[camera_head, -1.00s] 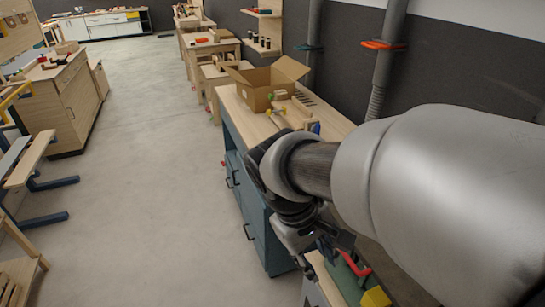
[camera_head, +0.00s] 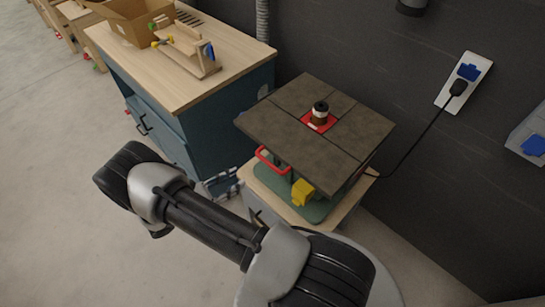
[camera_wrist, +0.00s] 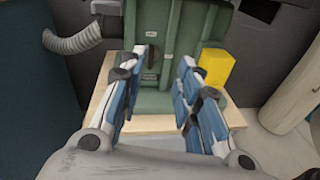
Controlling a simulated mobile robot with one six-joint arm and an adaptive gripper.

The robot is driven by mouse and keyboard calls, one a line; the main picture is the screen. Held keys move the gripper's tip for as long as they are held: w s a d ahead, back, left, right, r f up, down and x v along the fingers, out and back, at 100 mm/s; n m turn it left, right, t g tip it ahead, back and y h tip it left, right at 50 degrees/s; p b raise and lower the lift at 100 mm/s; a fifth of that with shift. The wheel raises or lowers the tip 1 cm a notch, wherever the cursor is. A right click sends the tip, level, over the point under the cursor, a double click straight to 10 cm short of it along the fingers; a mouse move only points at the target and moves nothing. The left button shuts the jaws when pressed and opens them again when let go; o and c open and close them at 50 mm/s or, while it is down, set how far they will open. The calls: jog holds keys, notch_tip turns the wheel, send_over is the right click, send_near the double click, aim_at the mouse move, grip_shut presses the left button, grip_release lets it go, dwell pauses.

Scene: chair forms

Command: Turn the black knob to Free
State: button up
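The green machine body (camera_wrist: 178,92) stands upright on a light wooden base in the wrist view, with small pale labels whose text I cannot read. A small black knob (camera_wrist: 153,55) shows on its front, close to the left fingertip; its pointer direction is too small to tell. My gripper (camera_wrist: 164,60) is open in front of the machine, with nothing held between its fingers. I cannot tell whether the left finger touches the knob. In the head view the machine shows its dark square top (camera_head: 283,126), and its front controls are hidden.
A yellow box-like part (camera_wrist: 215,70) sits right of the fingers. A grey hose (camera_wrist: 75,40) is at the left. A red handle (camera_head: 272,160) juts from the machine's side. A blue workbench (camera_head: 205,105) stands left of it; the wall with a socket (camera_head: 467,75) is behind.

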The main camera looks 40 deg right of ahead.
notch_tip(320, 180, down, 5)
jog(key=s+n+t+h, duration=0.1)
jog(key=n+t, duration=0.1)
jog(key=n, duration=0.1)
jog(key=w+d+b, duration=0.1)
jog(key=d, duration=1.6)
jog(key=shift+d, duration=0.35)
jog(key=shift+f, duration=0.1)
jog(key=shift+c, duration=0.6)
grip_shut()
